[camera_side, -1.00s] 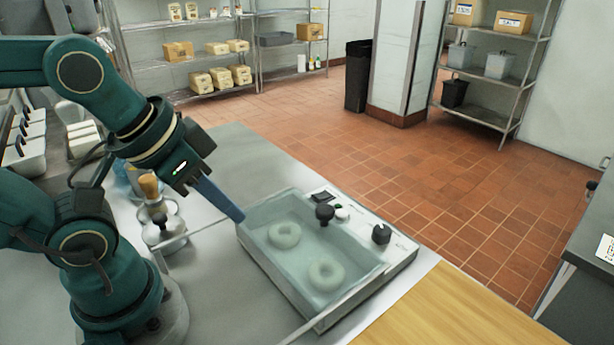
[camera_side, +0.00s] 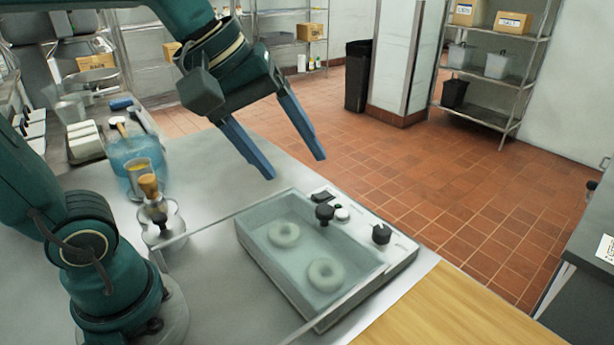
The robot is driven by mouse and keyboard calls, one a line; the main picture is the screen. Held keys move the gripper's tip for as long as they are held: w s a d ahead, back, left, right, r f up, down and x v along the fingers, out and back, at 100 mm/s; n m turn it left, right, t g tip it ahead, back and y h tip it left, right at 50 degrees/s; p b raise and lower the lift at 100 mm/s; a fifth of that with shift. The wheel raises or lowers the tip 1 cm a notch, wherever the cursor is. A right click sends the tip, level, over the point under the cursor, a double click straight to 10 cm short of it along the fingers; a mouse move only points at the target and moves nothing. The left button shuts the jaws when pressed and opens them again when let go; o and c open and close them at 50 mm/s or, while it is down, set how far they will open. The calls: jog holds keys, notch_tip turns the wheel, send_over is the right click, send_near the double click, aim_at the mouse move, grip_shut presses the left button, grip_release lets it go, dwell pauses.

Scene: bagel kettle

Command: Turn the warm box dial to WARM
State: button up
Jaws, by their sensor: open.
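The warm box (camera_side: 340,312) is a pale tray-like unit on the steel counter, with two ring-shaped bagels (camera_side: 284,234) in its basin. Its control strip (camera_side: 360,217) runs along the far right side. On it sit a black knob (camera_side: 325,212) near the middle, a small switch and a black dial (camera_side: 381,234) at the right end. The dial lettering is too small to read. My gripper (camera_side: 296,168) is open and empty, its two blue fingers spread apart in the air above and behind the box. It touches nothing.
A jar with a wooden-handled tool (camera_side: 150,188) stands left of the box, with a blue container (camera_side: 128,152) behind it. A thin clear panel edge crosses in front of the box. A wooden board (camera_side: 455,305) lies at right front.

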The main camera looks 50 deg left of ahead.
jog(key=w+d+n+g+h, duration=0.1)
jog(key=w+d+n, duration=0.1)
jog(key=w+n, duration=0.4)
jog(key=n+g+h, duration=0.2)
jog(key=n+g, duration=0.1)
jog(key=n, duration=0.1)
send_over(383, 230)
jog(key=a, duration=0.2)
notch_tip(383, 230, down, 10)
jog(key=shift+g, duration=0.3)
jog(key=f, duration=0.4)
jog(key=d+f, duration=0.1)
jog(key=f, duration=0.1)
jog(key=shift+s+f, duration=0.15)
jog(key=shift+f, duration=0.1)
jog(key=shift+d+f, duration=0.25)
jog(key=shift+f, duration=0.45)
grip_shut()
